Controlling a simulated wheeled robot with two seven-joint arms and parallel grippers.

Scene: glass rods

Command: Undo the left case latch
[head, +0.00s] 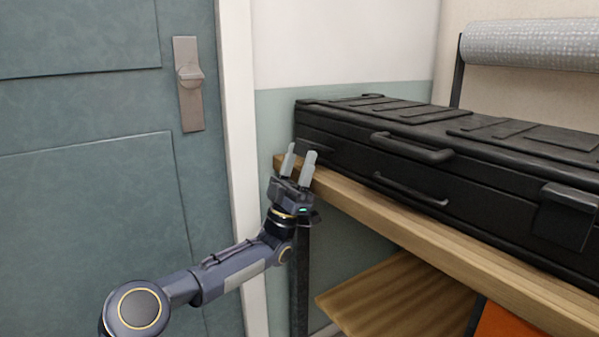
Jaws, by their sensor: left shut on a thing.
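A long black case (480,165) lies closed on a wooden shelf, its front facing me. A large latch (567,215) shows at the right of its front, flap down. The left case latch (321,146) is a dark shape near the case's left end, partly hidden by my fingers. My left gripper (300,151) is at that end, fingers pointing up and a small gap between them, shut on the left latch. The contact itself is hard to see, dark against dark. My right gripper is out of view.
The wooden shelf edge (430,240) runs just below the case, close to my gripper. A lower wooden shelf (385,290) is underneath. A grey roll (530,45) hangs behind. A teal door (90,190) with a metal handle stands at the left.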

